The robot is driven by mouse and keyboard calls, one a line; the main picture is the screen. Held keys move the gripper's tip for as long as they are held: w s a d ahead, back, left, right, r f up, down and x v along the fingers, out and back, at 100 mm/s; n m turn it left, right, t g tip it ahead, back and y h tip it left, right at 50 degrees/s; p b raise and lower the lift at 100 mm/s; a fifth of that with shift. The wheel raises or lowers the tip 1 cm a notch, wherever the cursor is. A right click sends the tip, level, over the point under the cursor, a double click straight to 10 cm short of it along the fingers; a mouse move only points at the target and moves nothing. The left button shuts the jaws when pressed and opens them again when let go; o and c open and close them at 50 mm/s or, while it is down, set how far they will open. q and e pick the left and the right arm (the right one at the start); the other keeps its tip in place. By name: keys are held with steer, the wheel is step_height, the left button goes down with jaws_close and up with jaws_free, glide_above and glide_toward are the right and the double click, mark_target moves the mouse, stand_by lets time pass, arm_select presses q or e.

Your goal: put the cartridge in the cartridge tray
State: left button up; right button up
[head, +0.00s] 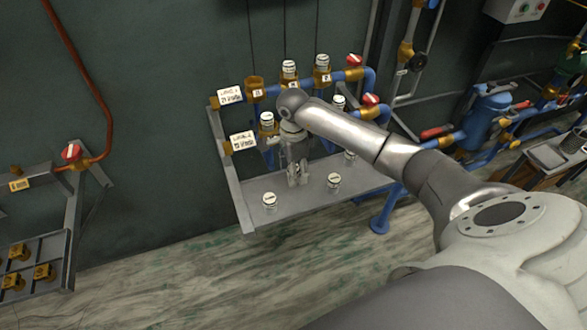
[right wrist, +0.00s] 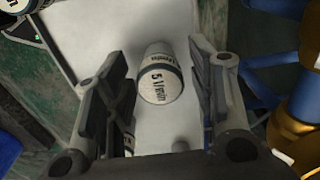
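My right gripper (head: 297,180) hangs over the grey shelf (head: 300,203) on the wall, pointing down. In the right wrist view the gripper (right wrist: 165,125) is open. A white cartridge (right wrist: 160,80) with a dark band, marked "5 l/min", stands between its fingers, with a gap visible on each side. I cannot tell which cartridge this is in the head view. Other white cartridges stand on the shelf, one at the front left (head: 269,201) and one to the right (head: 334,181). I cannot tell for certain which thing is the cartridge tray. My left gripper is not in view.
Two blue pipe rows with brass sockets, red-handled valves (head: 355,60) and white labels (head: 231,95) run above the shelf; several sockets hold cartridges (head: 267,122). A dark rack (head: 38,242) with brass pieces is at far left. Blue equipment (head: 487,117) stands at right.

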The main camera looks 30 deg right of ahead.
steer(key=shift+r, duration=0.5)
step_height(320, 180, up, 11)
steer(key=b, duration=0.2)
steer(key=shift+r, duration=0.2)
steer(key=shift+r, duration=0.1)
step_height(320, 180, up, 7)
steer(key=p, duration=0.4)
stand_by(0.5)
